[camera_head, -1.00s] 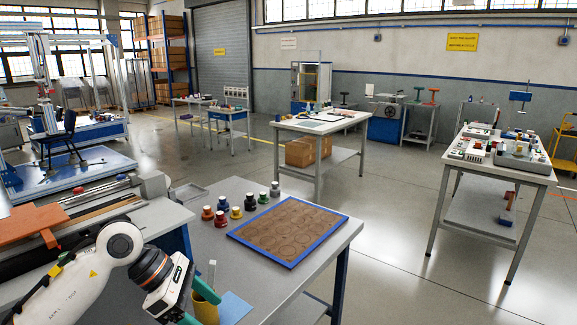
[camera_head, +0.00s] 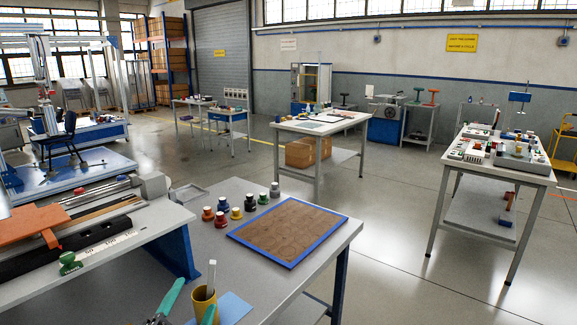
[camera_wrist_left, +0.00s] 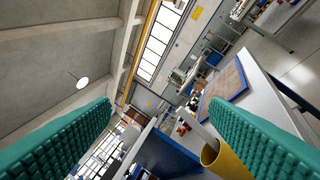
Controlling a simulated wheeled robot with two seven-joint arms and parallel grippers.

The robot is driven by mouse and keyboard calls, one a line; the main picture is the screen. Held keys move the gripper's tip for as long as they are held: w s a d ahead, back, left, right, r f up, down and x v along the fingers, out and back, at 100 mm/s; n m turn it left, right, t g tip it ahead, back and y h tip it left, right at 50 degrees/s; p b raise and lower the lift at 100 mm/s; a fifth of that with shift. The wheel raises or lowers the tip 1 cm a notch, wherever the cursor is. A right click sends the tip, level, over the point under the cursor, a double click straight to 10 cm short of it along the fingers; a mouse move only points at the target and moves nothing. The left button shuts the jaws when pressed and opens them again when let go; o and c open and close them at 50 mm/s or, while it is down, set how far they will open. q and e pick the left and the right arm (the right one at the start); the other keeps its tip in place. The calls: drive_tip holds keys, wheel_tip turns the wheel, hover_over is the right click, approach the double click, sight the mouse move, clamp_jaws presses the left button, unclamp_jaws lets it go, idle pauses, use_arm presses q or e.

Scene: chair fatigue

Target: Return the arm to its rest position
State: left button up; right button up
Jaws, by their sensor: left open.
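My left gripper (camera_head: 188,306) shows only as green fingertips at the bottom edge of the head view, beside the yellow cup (camera_head: 203,303). In the left wrist view its two green ribbed fingers (camera_wrist_left: 160,118) stand wide apart with nothing held between them. The cup (camera_wrist_left: 226,163), with a pale upright stick in it, shows behind the right finger there. The rest of my left arm is out of the head view. My right gripper is not in view.
The grey table (camera_head: 325,243) carries a blue-framed brown board (camera_head: 290,232), several coloured knobs (camera_head: 236,213) and a blue sheet (camera_head: 233,308). A bench with a rail and an orange part (camera_head: 38,224) stands at the left.

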use_arm(q)
drive_tip(key=s+a+f+n+g+y, duration=0.2)
drive_tip(key=s+f+n+g, duration=0.25)
drive_tip(key=f, duration=0.35)
drive_tip(key=s+a+f+n+g+y, duration=0.25)
drive_tip(key=s+f+n+g, duration=0.2)
drive_tip(key=f, duration=0.35)
drive_tip(key=s+d+f+n+g+h, duration=0.1)
drive_tip(key=s+f+g, duration=0.3)
drive_tip(key=s, duration=0.4)
drive_tip(key=s+f+n+g+h, duration=0.1)
drive_tip(key=s+f+g, duration=0.35)
drive_tip(key=s, duration=0.35)
wheel_tip(320, 180, down, 26)
drive_tip(key=s, duration=0.2)
drive_tip(key=s+a+f+g, duration=0.1)
drive_tip(key=s+a+f, duration=0.1)
drive_tip(key=s+f, duration=1.2)
drive_tip(key=shift+s+a+f, duration=0.25)
drive_tip(key=shift+a+f, duration=0.05)
drive_tip(key=shift+f, duration=0.25)
